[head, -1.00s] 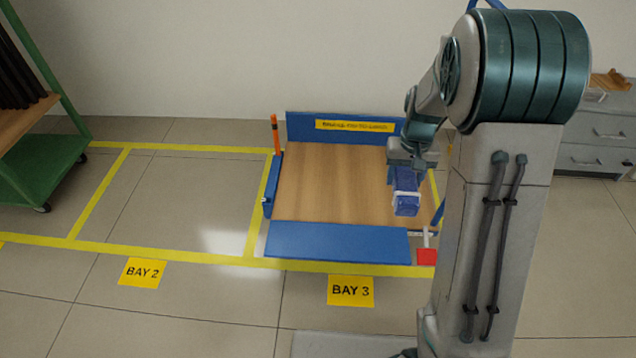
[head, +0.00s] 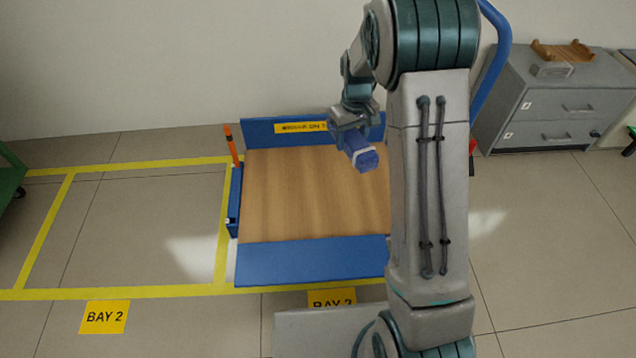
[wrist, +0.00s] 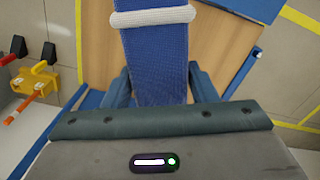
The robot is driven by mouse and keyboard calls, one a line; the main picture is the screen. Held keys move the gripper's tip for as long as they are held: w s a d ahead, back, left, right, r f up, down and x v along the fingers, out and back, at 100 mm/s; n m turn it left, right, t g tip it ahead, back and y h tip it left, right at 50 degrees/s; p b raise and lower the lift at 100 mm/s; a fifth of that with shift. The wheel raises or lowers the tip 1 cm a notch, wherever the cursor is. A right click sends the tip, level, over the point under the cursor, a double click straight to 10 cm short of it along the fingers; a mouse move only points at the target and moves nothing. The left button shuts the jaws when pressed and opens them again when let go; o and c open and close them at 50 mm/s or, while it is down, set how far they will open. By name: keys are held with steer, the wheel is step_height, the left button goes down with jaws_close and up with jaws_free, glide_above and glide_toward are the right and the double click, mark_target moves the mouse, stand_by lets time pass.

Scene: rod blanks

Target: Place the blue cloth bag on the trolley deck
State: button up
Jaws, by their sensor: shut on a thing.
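The blue cloth bag (head: 362,156) is in my gripper (head: 350,130), which is shut on it. In the head view the bag hangs in front of the trolley's back part, above the deck as seen from here. In the wrist view the bag (wrist: 155,60) is a blue woven strip with a white band, between the fingers of my gripper (wrist: 160,88). The trolley deck (head: 310,200) is bare wood with blue edges and lies in the bay marked with yellow tape. My arm hides its right side. The height of the bag over the deck is hard to tell.
An orange post (head: 232,146) stands at the deck's left edge. A grey drawer cabinet (head: 560,100) with a wooden tray (head: 562,52) on it stands at the right. Bay 2 (head: 140,220), left of the trolley, is empty floor. A green rack (head: 10,178) shows at the far left.

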steer(key=w+a+f+n+b, duration=0.1)
steer(key=w+a+f+n, duration=0.3)
steer(key=w+f+n, duration=0.25)
steer(key=w+a+f+n+b, duration=0.2)
steer(key=w+a+f+n, duration=0.1)
steer(key=w+f+n, duration=0.4)
steer(key=w+f+n+b, duration=0.2)
steer(key=w+f+n, duration=0.5)
steer(key=f+n, duration=0.3)
steer(key=b, duration=0.3)
glide_above(305, 195)
steer(key=shift+m, duration=0.35)
step_height(305, 195, down, 8)
steer(key=shift+d+r, duration=0.1)
steer(key=shift+f+b, duration=0.85)
steer(key=shift+f, duration=1.2)
steer(key=shift+f, duration=0.15)
steer(key=o, duration=1)
